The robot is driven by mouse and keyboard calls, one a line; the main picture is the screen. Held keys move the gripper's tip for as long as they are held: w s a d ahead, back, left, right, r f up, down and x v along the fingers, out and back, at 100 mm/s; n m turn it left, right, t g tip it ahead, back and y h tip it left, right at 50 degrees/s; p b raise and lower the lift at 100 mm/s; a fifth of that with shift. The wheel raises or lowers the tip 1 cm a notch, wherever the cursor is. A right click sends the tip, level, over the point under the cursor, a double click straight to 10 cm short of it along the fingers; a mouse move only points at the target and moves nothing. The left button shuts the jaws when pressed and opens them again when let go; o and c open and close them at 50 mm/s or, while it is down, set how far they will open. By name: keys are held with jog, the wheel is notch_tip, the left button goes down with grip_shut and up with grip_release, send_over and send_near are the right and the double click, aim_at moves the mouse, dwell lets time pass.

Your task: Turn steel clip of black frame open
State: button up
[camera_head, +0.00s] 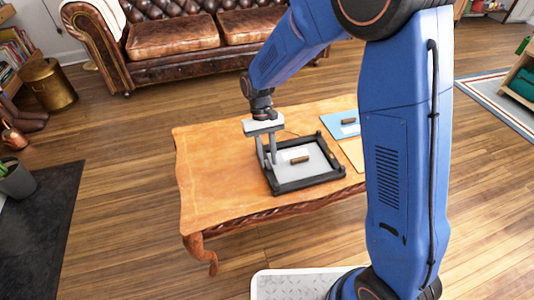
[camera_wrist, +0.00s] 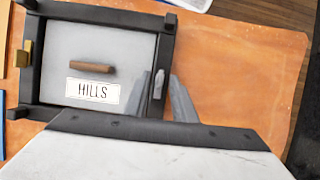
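The black frame (camera_head: 307,182) lies on the wooden table, and it fills the upper left of the wrist view (camera_wrist: 110,17). The steel clip (camera_wrist: 158,84) is a small pale bar on the frame's right side in the wrist view, lying along that side. My gripper (camera_wrist: 161,82) is over this side, its two grey fingers apart with the clip between them. Contact with the clip cannot be told. In the head view my gripper (camera_head: 268,164) points down at the frame's left side, and the clip cannot be made out there.
Inside the frame is a pale panel (camera_wrist: 83,42) with a brown handle (camera_wrist: 91,68) and a "HILLS" label (camera_wrist: 92,90). A brass clip (camera_wrist: 25,53) is on the opposite side. A blue panel (camera_head: 341,124) lies behind. The table's left part (camera_head: 215,170) is clear.

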jog(key=v, duration=1.7)
jog(key=shift+r, duration=0.2)
jog(key=s+d+r+m+t+y, duration=0.1)
jog(key=s+d+r, duration=0.25)
jog(key=d, duration=0.25)
jog(key=s+d+r+t, duration=0.2)
jog(key=s+d+r, duration=0.1)
jog(key=s+d, duration=0.3)
jog(key=s+d+r+m+t+y, duration=0.1)
jog(key=s+d+r, duration=0.2)
jog(key=d, duration=0.4)
jog(key=s+d+f+t, duration=0.2)
jog(key=s+d, duration=0.3)
jog(key=s, duration=0.2)
jog(key=s+d+f+m+t, duration=0.1)
jog(key=s+d+f+t, duration=0.1)
jog(key=s+d, duration=0.3)
jog(key=s+t, duration=0.1)
jog(key=s, duration=0.2)
jog(key=shift+s+d+h, duration=0.2)
jog(key=shift+s+h, duration=0.1)
jog(key=shift+s, duration=0.05)
